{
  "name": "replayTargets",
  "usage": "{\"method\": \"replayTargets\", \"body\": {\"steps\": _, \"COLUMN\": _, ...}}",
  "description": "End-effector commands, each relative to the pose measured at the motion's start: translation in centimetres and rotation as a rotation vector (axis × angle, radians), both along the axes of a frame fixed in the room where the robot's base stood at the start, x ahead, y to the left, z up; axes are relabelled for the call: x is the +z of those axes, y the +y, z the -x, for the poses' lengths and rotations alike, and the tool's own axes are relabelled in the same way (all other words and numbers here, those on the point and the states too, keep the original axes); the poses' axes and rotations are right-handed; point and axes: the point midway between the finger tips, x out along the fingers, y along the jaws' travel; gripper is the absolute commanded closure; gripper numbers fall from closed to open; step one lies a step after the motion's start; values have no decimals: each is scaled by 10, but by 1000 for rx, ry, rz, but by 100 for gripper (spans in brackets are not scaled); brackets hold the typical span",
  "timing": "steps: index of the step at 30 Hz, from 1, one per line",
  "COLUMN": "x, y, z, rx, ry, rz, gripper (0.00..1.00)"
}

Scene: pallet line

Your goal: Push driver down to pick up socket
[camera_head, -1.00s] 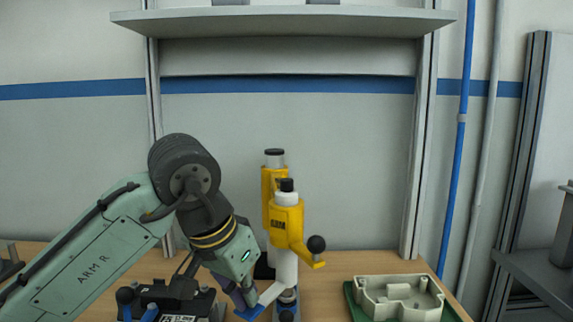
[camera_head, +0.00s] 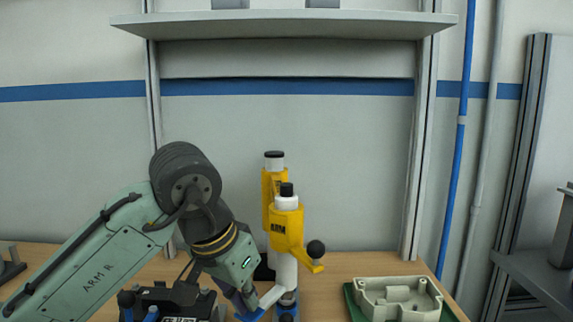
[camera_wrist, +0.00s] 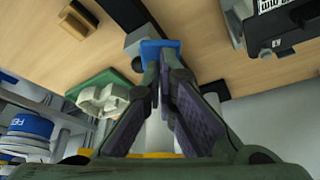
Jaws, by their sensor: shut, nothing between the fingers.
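The driver (camera_head: 287,226) stands upright in the middle of the head view, with a yellow body, white shaft, black top and a side lever ending in a black ball. A similar yellow and white tool stands close behind it. My gripper (camera_head: 252,304) is beside the lower shaft, to its left, low at the bench. In the wrist view my gripper (camera_wrist: 165,68) has its fingertips together near a blue block (camera_wrist: 160,49). Whether they touch it is unclear. The socket cannot be made out; the foot of the driver is partly hidden.
A beige housing (camera_head: 397,297) sits on a green mat to the right. A black device (camera_head: 170,299) stands at the left, close to my arm. A shelf (camera_head: 290,23) spans the wall above. Bare wooden bench lies between the driver and the mat.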

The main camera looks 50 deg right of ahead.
Motion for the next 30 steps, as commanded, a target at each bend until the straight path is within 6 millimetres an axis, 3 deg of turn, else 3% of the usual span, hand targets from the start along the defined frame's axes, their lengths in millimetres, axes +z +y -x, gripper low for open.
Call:
{"method": "replayTargets", "body": {"steps": 9, "x": 2, "y": 1, "z": 1, "rx": -2, "ry": 1, "rz": -6, "gripper": 100}}
{"method": "replayTargets", "body": {"steps": 30, "x": 50, "y": 0, "z": 0, "rx": 0, "ry": 0, "rz": -1, "gripper": 100}}
